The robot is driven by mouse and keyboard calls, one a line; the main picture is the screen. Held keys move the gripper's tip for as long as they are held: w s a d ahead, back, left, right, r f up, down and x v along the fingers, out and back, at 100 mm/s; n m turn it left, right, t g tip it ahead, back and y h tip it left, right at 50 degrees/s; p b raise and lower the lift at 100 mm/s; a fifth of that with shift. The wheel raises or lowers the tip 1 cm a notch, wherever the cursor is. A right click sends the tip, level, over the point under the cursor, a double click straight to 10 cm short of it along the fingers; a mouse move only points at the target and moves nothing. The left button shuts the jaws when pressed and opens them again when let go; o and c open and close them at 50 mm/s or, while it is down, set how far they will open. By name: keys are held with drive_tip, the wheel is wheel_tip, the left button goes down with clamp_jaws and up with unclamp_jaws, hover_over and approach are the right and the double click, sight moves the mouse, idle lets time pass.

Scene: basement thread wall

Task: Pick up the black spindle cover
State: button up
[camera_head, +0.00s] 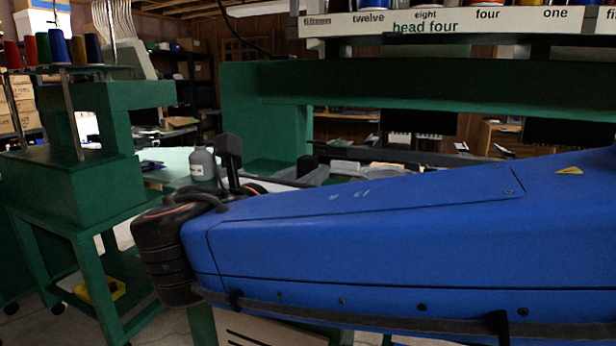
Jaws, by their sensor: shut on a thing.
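My blue arm crosses the right and lower middle of the head view, with a dark joint and cable at its left end. My gripper and its fingertips do not show; the arm hides much of what lies behind it. I cannot make out the black spindle cover for sure. A black block on a thin stem (229,150) stands up just behind the arm, beside a grey bottle; I cannot tell what it is. A small dark block (308,168) shows further right at the back of the work surface.
A grey bottle (203,165) stands on a pale table top. A green machine (90,185) with thread cones on top stands at left. A green beam (420,85) spans the back under a white numbered label board (440,20). Trays (345,167) lie behind my arm.

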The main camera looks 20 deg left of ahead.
sight(309, 157)
wheel_tip(309, 157, up, 10)
drive_tip(key=shift+r, duration=0.1)
idle(0.4)
drive_tip(key=shift+d, duration=0.1)
idle(0.4)
